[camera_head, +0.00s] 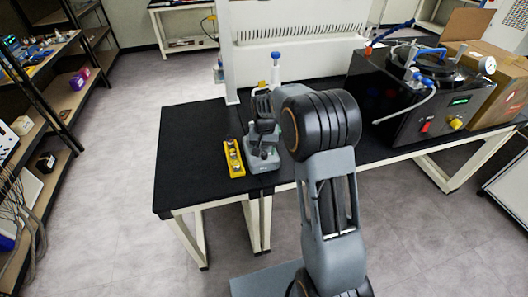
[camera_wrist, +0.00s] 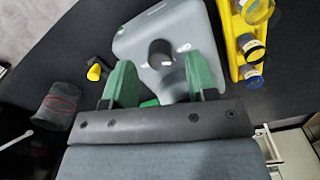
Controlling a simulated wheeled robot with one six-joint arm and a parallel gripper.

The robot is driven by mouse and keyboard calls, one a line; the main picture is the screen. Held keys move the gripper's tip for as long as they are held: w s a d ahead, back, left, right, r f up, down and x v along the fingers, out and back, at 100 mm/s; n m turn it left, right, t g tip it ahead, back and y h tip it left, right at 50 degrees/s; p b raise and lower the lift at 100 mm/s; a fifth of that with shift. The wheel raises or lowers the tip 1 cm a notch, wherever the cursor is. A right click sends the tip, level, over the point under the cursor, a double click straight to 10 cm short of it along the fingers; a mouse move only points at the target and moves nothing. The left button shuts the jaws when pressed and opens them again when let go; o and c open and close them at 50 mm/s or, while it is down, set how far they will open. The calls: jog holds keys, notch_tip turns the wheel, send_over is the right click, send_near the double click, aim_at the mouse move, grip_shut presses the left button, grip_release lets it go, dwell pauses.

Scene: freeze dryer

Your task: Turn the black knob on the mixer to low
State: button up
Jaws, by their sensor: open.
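The mixer is a pale grey-green box; in the head view the mixer (camera_head: 262,158) stands on the black table top, partly hidden by my arm. In the wrist view the mixer (camera_wrist: 128,42) fills the upper middle. Its black knob (camera_wrist: 160,53) sticks out of the face towards my gripper. My gripper (camera_wrist: 162,80) is open and empty, its two green fingers apart, one to each side of the knob as seen from the wrist. I cannot tell whether a finger touches the mixer. The knob's setting marks are not readable.
A yellow rack (camera_head: 233,158) with several vials stands close beside the mixer; the rack (camera_wrist: 232,52) also shows in the wrist view. A black machine (camera_head: 408,105) and a cardboard box (camera_head: 503,95) are at the right. The table's left part is clear.

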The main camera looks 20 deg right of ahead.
jog(key=shift+f, duration=0.85)
jog(key=shift+c, duration=0.3)
jog(key=c, duration=0.9)
jog(key=m, duration=0.5)
jog(key=shift+m, duration=0.3)
jog(key=m, duration=0.5)
jog(key=shift+m+b, duration=0.3)
jog(key=shift+m, duration=0.4)
